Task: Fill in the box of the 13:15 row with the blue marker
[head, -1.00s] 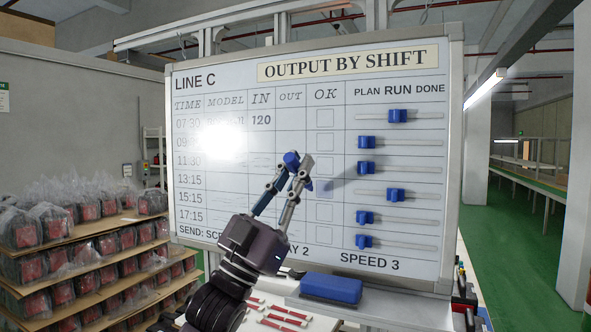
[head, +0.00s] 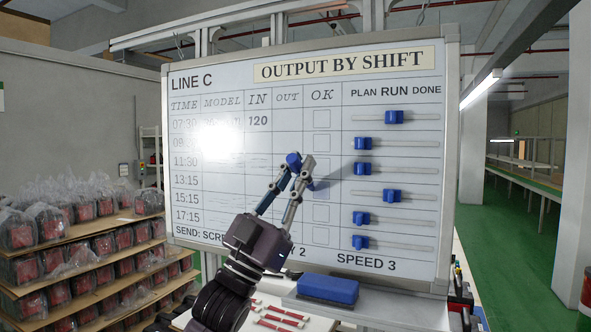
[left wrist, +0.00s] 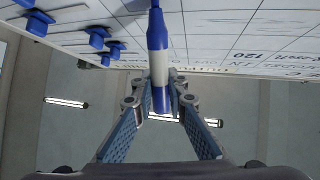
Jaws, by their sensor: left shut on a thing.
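The whiteboard (head: 300,75) carries a shift table with a 13:15 row label (head: 186,180) and a column of small OK boxes (head: 322,119). My left gripper (head: 300,168) is in front of the OUT and OK columns, near the 13:15 row. It is shut on the blue marker (left wrist: 157,65), which has a blue and white barrel. In the left wrist view the marker points up toward the board; its tip is at the picture's top edge. In the head view one blue end (head: 293,160) shows between the fingers. A little blue shows near the 13:15 box; contact is unclear.
Blue sliders (head: 394,117) stick out from the board's right part. A blue eraser (head: 328,288) lies on the ledge below. Red and white items (head: 280,316) lie on a surface below. Shelves of bagged goods (head: 90,245) stand at the left.

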